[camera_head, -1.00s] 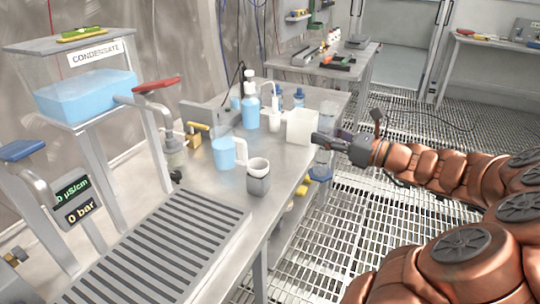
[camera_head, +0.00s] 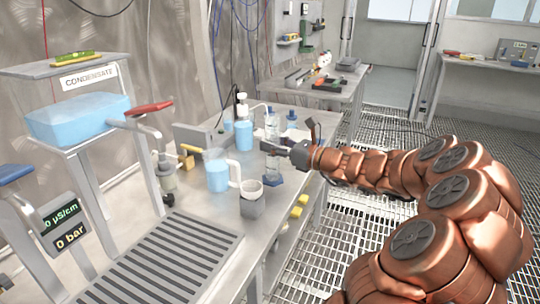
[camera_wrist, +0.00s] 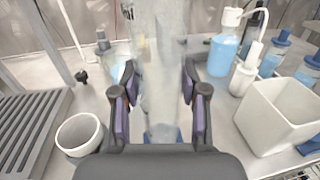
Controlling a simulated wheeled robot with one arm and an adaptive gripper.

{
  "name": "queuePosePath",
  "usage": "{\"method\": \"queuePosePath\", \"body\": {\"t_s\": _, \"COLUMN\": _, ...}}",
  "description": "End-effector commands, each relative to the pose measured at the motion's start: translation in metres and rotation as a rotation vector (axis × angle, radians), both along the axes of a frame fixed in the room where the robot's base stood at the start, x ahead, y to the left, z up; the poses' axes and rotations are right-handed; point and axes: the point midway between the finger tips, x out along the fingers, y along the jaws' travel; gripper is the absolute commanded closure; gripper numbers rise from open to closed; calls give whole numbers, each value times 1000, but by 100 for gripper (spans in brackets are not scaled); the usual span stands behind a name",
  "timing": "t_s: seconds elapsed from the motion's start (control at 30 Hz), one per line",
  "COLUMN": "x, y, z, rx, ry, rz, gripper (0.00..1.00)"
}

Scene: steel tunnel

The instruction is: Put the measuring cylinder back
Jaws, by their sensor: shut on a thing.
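My gripper (camera_head: 287,149) reaches in from the right over the bench. It is shut on the clear measuring cylinder (camera_head: 272,128), which looks roughly upright. The cylinder's blue base (camera_head: 273,180) shows below the fingers, at the bench top near its right edge. I cannot tell whether the base touches the bench. In the wrist view the fingers of my gripper (camera_wrist: 160,98) stand on both sides of the see-through cylinder (camera_wrist: 160,65). Part of its lower end is hidden by the gripper body.
A grey cup (camera_head: 252,206) and a jug of blue liquid (camera_head: 217,176) stand left of the cylinder. A wash bottle (camera_head: 244,138) is behind. A white square container (camera_wrist: 280,120) and blue-capped bottles (camera_wrist: 310,68) are on the right in the wrist view. A slotted drain (camera_head: 160,260) lies in front.

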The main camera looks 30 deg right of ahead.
Motion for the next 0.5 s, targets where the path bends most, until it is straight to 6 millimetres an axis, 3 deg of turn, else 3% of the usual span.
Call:
{"method": "queuePosePath", "body": {"t_s": 0.2, "x": 13, "y": 5, "z": -3, "rx": 1, "ry": 2, "rz": 2, "gripper": 95}}
{"method": "queuePosePath", "body": {"t_s": 0.33, "x": 12, "y": 3, "z": -27, "rx": 4, "ry": 5, "rz": 0, "gripper": 95}}
{"method": "queuePosePath", "body": {"t_s": 0.5, "x": 11, "y": 3, "z": -37, "rx": 1, "ry": 3, "rz": 0, "gripper": 95}}
